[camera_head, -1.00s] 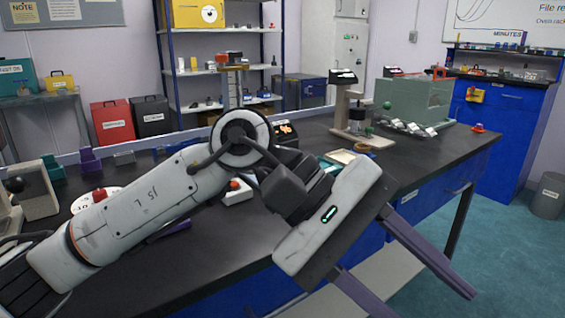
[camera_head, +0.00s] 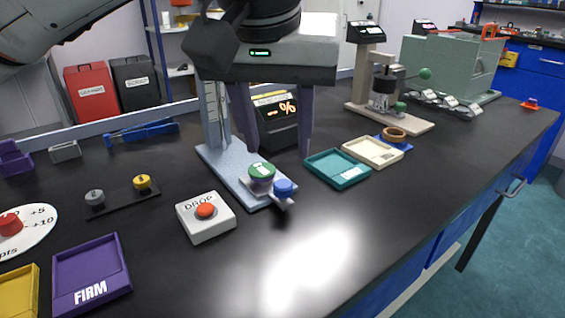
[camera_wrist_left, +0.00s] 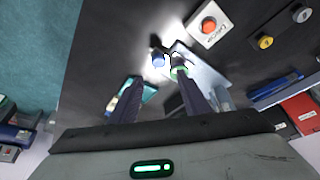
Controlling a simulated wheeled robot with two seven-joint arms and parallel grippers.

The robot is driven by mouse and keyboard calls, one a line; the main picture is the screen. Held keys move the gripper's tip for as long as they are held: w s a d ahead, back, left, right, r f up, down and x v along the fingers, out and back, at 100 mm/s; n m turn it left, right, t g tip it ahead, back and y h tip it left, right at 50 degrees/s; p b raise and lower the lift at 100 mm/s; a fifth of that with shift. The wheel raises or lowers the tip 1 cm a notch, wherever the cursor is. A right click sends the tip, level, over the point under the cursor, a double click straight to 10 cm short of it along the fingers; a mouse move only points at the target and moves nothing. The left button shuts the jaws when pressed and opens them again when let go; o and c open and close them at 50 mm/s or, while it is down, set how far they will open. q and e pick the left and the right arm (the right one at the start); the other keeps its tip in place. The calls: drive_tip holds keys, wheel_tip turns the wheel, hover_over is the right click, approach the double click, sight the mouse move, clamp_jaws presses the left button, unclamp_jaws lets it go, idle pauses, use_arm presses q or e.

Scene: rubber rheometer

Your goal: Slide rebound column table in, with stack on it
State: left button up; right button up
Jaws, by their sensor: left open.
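The rebound column (camera_head: 215,115) stands upright on a pale blue-grey base (camera_head: 232,172) on the bench. At the base's front end is a small table carrying a stack with a green, white-marked top (camera_head: 261,171). A blue knob (camera_head: 284,187) sits at the table's front. My left gripper (camera_head: 278,152) is open and empty, pointing down, its fingertips behind and above the stack and knob. In the left wrist view the blue knob (camera_wrist_left: 157,58) lies beyond and between the fingertips. The stack (camera_wrist_left: 178,70) is partly behind one finger there. My right gripper is out of view.
A white DROP box with a red button (camera_head: 206,211) stands left of the stack. Teal (camera_head: 337,169) and cream (camera_head: 372,152) trays lie to the right. A display box (camera_head: 277,125) stands behind the fingers. The front bench top is clear.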

sight(282, 183)
use_arm(q)
drive_tip(key=x, duration=0.2)
drive_tip(key=b+x, duration=0.1)
drive_tip(key=x, duration=0.5)
drive_tip(key=shift+s+f+b, duration=0.25)
drive_tip(key=shift+b, duration=0.05)
drive_tip(key=shift+w+d+f, duration=0.1)
drive_tip(key=shift+w+f, duration=0.1)
drive_tip(key=shift+f, duration=0.1)
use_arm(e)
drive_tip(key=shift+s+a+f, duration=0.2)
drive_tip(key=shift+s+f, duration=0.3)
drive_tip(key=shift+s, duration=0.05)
use_arm(q)
drive_tip(key=shift+c, duration=0.4)
clamp_jaws()
drive_tip(key=shift+r, duration=0.1)
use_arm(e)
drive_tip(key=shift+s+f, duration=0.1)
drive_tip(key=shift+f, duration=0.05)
